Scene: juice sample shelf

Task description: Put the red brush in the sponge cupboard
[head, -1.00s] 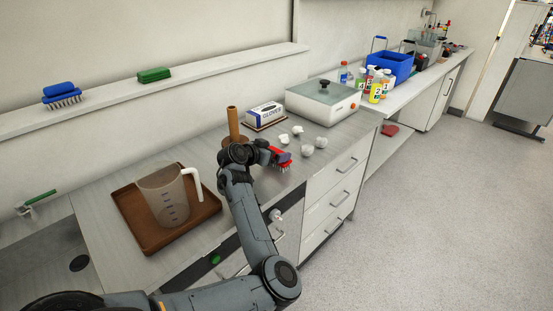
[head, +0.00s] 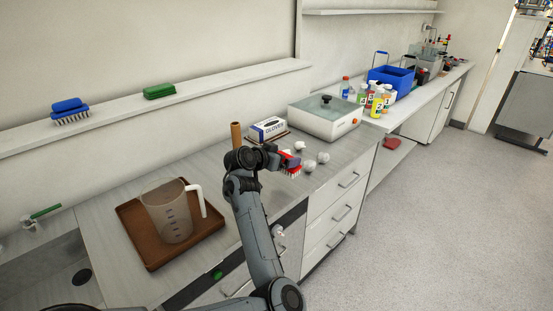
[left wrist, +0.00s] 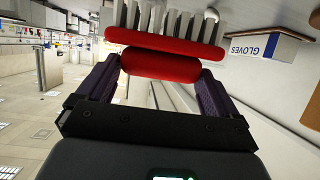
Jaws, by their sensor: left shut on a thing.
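My left gripper (head: 281,158) is shut on the red brush (head: 291,163), above the bench near the small white pieces. In the left wrist view the brush's red back (left wrist: 165,42) lies across between the two dark fingers, its pale bristles pointing away from the gripper. A blue brush (head: 69,110) and a green sponge-like block (head: 159,91) rest on the wall shelf (head: 220,83). No cupboard is clearly marked as the sponge cupboard. My right gripper is not in view.
A brown tray (head: 130,222) with a clear jug (head: 172,212) stands on the bench at the left. A gloves box (head: 268,129), a brown cylinder (head: 236,134) and a lidded white appliance (head: 326,118) stand behind the brush.

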